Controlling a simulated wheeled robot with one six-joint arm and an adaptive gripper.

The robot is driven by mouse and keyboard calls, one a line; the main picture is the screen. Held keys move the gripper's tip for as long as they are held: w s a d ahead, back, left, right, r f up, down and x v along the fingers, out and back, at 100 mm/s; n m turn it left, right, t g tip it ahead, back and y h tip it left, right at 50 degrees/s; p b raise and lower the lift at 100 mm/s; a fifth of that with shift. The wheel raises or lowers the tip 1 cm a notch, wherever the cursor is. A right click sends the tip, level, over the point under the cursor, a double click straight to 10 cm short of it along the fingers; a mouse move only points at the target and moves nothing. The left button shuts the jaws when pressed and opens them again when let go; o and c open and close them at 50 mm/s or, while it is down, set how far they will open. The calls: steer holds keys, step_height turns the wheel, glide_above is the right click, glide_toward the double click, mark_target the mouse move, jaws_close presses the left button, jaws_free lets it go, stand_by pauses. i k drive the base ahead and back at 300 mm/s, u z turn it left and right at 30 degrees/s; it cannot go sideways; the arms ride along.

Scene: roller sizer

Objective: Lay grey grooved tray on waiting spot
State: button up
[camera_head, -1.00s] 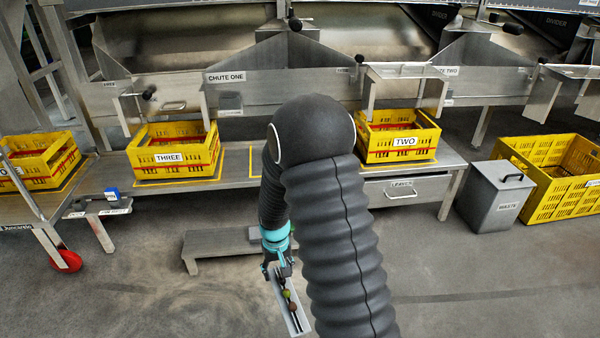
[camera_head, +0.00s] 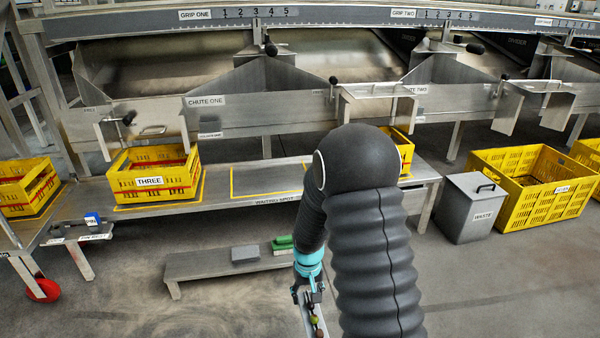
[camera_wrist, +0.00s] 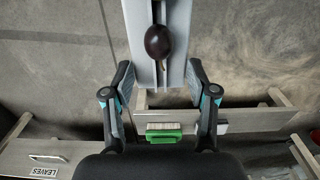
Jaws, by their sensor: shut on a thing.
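The grey grooved tray (camera_head: 306,322) hangs from my gripper (camera_head: 308,292) low in the head view, above the floor and in front of the low bench.
Crate THREE (camera_head: 155,182) stands left of the spot. Another yellow crate (camera_head: 404,150) stands right, partly behind my arm. The low bench (camera_head: 200,265) carries a grey block (camera_head: 245,253) and a green-topped item (camera_head: 283,242). A waste bin (camera_head: 472,207) stands right.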

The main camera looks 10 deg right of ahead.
mark_target(271, 182)
steer(key=z, duration=0.65)
steer(key=i, duration=1)
steer(key=u, duration=0.25)
